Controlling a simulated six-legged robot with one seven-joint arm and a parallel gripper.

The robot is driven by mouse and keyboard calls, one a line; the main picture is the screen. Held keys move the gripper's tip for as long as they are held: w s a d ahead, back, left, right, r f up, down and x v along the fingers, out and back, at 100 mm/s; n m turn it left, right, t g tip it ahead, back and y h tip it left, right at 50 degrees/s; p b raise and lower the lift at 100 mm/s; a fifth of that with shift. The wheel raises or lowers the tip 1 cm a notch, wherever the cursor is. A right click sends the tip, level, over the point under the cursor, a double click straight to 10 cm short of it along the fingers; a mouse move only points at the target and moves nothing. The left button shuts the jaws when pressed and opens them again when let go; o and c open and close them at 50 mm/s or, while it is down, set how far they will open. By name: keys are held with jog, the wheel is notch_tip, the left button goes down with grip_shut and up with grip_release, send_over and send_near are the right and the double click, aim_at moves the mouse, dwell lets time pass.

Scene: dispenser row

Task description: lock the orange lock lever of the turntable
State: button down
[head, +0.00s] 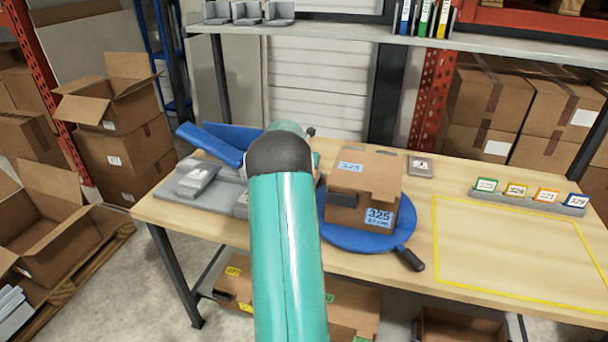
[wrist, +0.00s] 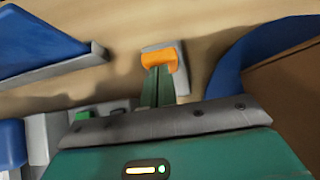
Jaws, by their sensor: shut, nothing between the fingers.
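The blue turntable (head: 355,238) stands on the table and carries a cardboard box (head: 345,217) labelled 325. A black handle (head: 411,260) sticks out at its front right. The turntable's blue edge also shows at the right of the wrist view (wrist: 228,68). The orange lock lever (wrist: 160,56) sits on a small grey block (wrist: 181,70), left of the turntable in the wrist view. My gripper (wrist: 158,76) is shut and empty, its tips right at the lever's near side; I cannot tell whether they touch. My arm hides the lever and my gripper in the head view.
A blue chute (head: 212,145) on a grey base (head: 172,186) stands left of my arm. A small grey device (head: 420,166) lies behind the box. A row of coloured label cards (head: 528,199) stands at the right, behind a clear yellow-outlined area (head: 510,255).

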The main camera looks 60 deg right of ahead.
jog(key=shift+w+d+r, duration=0.15)
jog(key=shift+d+r, duration=0.05)
jog(key=shift+d, duration=0.65)
jog(key=shift+r, duration=0.8)
jog(key=shift+w+a, duration=0.1)
jog(key=shift+a, duration=0.1)
